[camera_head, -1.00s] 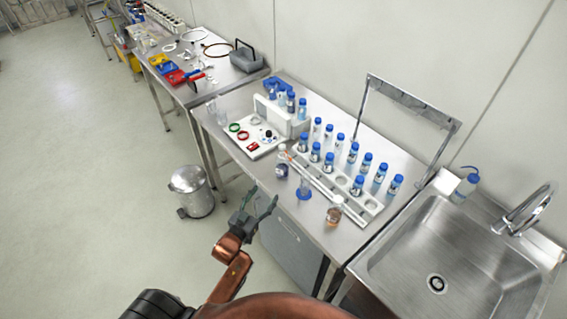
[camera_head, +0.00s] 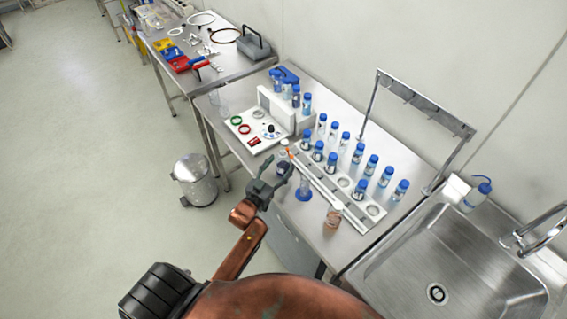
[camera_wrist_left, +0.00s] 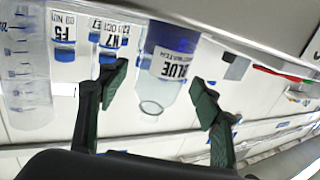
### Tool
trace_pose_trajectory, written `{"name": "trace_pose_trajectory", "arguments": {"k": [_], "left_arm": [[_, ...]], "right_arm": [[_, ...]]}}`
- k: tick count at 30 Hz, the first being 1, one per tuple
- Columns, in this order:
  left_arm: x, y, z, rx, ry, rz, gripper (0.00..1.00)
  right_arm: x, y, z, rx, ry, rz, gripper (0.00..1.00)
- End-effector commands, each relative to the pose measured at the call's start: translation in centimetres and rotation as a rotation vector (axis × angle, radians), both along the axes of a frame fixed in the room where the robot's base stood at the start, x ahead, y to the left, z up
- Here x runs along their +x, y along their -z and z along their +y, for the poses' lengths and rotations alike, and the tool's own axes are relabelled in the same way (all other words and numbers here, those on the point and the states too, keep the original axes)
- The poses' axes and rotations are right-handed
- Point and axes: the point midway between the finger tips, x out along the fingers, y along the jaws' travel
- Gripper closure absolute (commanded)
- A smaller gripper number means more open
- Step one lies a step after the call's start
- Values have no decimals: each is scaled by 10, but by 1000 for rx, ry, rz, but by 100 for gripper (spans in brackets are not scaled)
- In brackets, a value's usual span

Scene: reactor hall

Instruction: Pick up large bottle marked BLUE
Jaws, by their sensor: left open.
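The large bottle marked BLUE is clear, with dark blue contents and a white label that reads BLUE in the left wrist view (camera_wrist_left: 158,85). In the left wrist view the bottle appears between the two open fingers, with space on both sides; I cannot tell the remaining distance. My right gripper is not in view.
A white rack (camera_head: 343,183) holds several blue-capped bottles behind. A small beaker (camera_head: 332,220) stands nearer the sink (camera_head: 400,265). A metal bin (camera_head: 195,180) stands on the floor.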

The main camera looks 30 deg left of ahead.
Motion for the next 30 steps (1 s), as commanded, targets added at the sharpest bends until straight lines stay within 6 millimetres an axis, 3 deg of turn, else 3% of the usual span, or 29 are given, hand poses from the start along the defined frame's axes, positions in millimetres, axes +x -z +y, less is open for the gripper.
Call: {"name": "trace_pose_trajectory", "arguments": {"k": [6,14,30], "left_arm": [[25,0,0,0,1,0,41],[27,0,0,1,1,1,42],[27,0,0,1,2,1,79]], "right_arm": [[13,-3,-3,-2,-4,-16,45],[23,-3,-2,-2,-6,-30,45],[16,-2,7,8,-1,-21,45]]}}
